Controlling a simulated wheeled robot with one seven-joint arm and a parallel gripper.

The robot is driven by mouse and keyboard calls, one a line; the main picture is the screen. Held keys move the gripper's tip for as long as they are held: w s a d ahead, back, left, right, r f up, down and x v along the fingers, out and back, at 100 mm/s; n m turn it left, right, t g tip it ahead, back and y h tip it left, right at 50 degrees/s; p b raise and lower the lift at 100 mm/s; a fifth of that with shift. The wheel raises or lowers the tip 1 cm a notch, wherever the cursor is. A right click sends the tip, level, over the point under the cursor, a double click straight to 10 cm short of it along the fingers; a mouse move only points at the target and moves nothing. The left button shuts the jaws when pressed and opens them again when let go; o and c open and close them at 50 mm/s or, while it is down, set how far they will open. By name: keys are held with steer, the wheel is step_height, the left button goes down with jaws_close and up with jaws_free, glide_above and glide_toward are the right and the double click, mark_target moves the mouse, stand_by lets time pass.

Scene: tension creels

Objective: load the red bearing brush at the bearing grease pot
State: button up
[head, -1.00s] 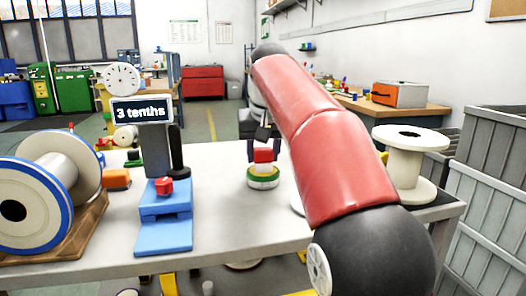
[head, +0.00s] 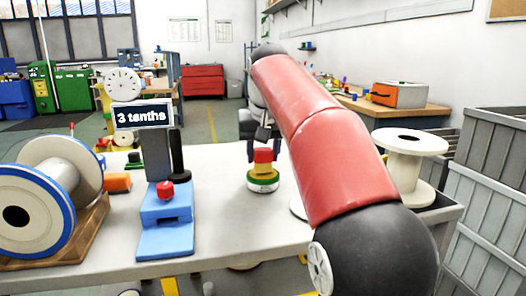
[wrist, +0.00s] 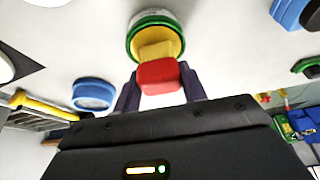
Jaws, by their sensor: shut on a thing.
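The red bearing brush (head: 263,155) is a small red block with a yellow lower part, held upright over the grease pot. It also shows in the wrist view (wrist: 158,76). The bearing grease pot (head: 263,186) is a low round pot with a green band and pale wall, standing on the table; it also shows in the wrist view (wrist: 133,42). My gripper (head: 263,147) is shut on the red block, with dark fingers on both sides. The yellow part overlaps the pot's opening; I cannot tell whether it touches the inside.
A blue stand (head: 165,238) with a red knob and a "3 tenths" display (head: 143,115) stands left of the pot. A blue-rimmed spool (head: 18,215) is at far left, an orange block (head: 117,182) beside it. A white spool (head: 408,165) stands right. The table between stand and pot is clear.

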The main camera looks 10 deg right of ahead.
steer(key=shift+r+p, duration=1.95)
steer(key=shift+r, duration=0.25)
steer(key=shift+r+p, duration=0.45)
steer(key=shift+r, duration=0.45)
